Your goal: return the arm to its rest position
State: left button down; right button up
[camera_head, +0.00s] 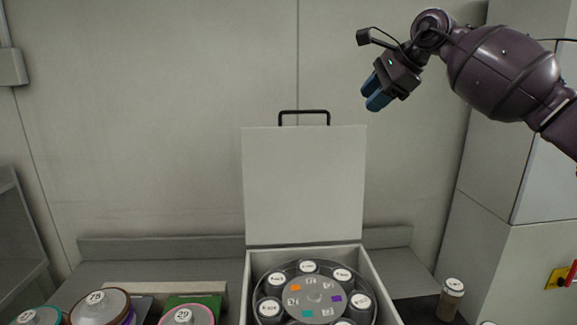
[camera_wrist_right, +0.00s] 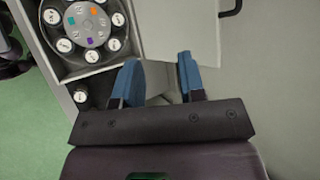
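My right gripper (camera_head: 371,95) is raised high at the upper right of the head view, in front of the wall and well above the open case. Its two blue fingers point down and to the left. In the right wrist view the fingers of this gripper (camera_wrist_right: 159,62) stand apart with nothing between them. My left gripper is not in the head view.
An open grey case (camera_head: 249,290) with its lid (camera_head: 304,185) upright holds a round carousel (camera_head: 315,296) of labelled jars. A brown jar (camera_head: 450,299) stands to its right. Round containers (camera_head: 98,303) stand at left. Grey cabinets (camera_head: 510,130) flank the right.

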jog(key=s+a+f+m+y, duration=0.2)
jog(key=a+f+m+y, duration=0.1)
jog(key=a+f+y, duration=0.3)
jog(key=s+a+f+m+y, duration=0.3)
jog(key=a+f+m+y, duration=0.15)
jog(key=a+f, duration=0.3)
jog(key=s+d+f+n+t+h, duration=0.6)
jog(key=d+f+n+h, duration=0.45)
jog(key=n, duration=0.75)
jog(key=s+d+f+n+t+h, duration=0.5)
jog(key=s+d+f+n+h, duration=0.2)
jog(key=f+n, duration=0.8)
jog(key=s+d+f+m+g, duration=0.2)
jog(key=s+f+m+g, duration=0.15)
jog(key=s, duration=0.65)
jog(key=s+d+f+m+g, duration=0.1)
jog(key=s+f+m+g, duration=0.3)
jog(key=s, duration=0.6)
jog(key=s+d+f+m+g, duration=0.2)
jog(key=s+f+g, duration=0.25)
jog(key=s, duration=0.45)
jog(key=w+f+t, duration=0.7)
jog(key=f, duration=0.4)
jog(key=shift+f+n+b, duration=0.15)
jog(key=shift+n+b, duration=0.25)
